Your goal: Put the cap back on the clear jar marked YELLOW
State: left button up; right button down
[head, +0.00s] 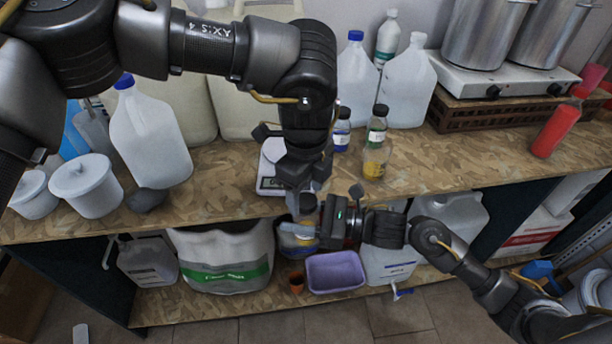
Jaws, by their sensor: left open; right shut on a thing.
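The clear jar marked YELLOW (374,164) stands upright on the bench, right of centre. It has yellow contents or a yellow label, and no cap shows on its top. My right gripper (306,228) is in front of the bench edge, pointing left. It is shut on a small dark piece (308,203) that looks like the cap, partly hidden by the fingers. My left gripper (303,192) points down just above it, open. Whether the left fingers touch the dark piece cannot be told. Both grippers are left of the jar and nearer than it.
Jars with blue (342,134) and green (377,130) labels, both dark-capped, stand behind the YELLOW jar. A white scale (270,184) is partly hidden behind my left gripper. A purple tub (336,273) sits on the lower shelf.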

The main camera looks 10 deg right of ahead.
pick_arm(q)
jog(key=shift+f, duration=0.65)
jog(key=shift+c, duration=0.5)
jog(key=c, duration=0.9)
jog(key=m, duration=0.5)
jog(key=shift+c, duration=0.2)
jog(key=m, duration=0.6)
jog(key=o, duration=1.2)
jog(key=shift+r, duration=0.1)
notch_tip(320, 180, up, 12)
jog(key=shift+f, duration=0.1)
